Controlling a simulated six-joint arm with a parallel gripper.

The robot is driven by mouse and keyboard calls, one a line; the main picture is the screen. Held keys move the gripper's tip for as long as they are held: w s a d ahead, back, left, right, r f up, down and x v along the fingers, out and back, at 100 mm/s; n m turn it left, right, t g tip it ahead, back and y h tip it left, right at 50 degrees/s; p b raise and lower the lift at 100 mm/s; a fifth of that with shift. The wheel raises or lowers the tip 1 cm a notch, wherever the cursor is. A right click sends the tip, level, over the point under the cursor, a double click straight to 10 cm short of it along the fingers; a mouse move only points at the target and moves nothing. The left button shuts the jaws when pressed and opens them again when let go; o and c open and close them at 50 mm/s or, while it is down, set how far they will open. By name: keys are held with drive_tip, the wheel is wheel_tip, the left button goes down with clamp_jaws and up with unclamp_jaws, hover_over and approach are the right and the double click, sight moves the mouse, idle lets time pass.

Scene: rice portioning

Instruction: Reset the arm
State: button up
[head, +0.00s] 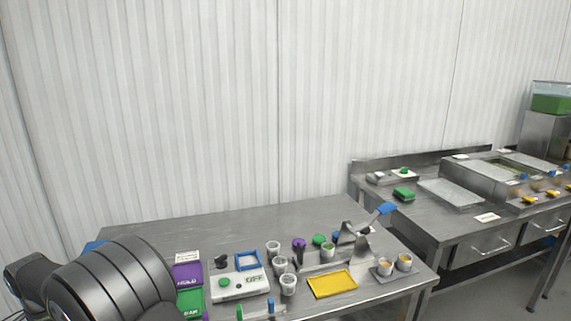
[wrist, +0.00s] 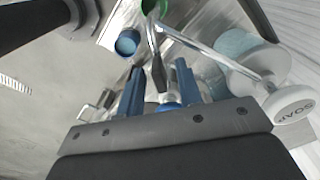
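My gripper (wrist: 160,78) shows in the wrist view, with two blue fingers set apart and a gap between them. A metal spout or handle (wrist: 154,45) and a round blue part (wrist: 168,106) show through that gap; I see no clear contact with the fingers. My dark ribbed arm (head: 115,282) fills the lower left of the head view, and the gripper cannot be made out there.
The wrist view shows a soap bottle (wrist: 290,104), a blue cup (wrist: 127,42) and a green one (wrist: 151,7). In the head view, the steel table (head: 200,233) holds a scale (head: 240,287), cups, a yellow tray (head: 332,284) and a purple box (head: 187,274). Its back is clear.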

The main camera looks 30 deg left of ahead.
wheel_tip(320, 180, up, 17)
wheel_tip(320, 180, down, 17)
drive_tip(key=shift+f, duration=0.15)
drive_tip(key=shift+w+d+n, duration=0.15)
drive_tip(key=shift+d+n, duration=0.35)
drive_tip(key=shift+n, duration=0.6)
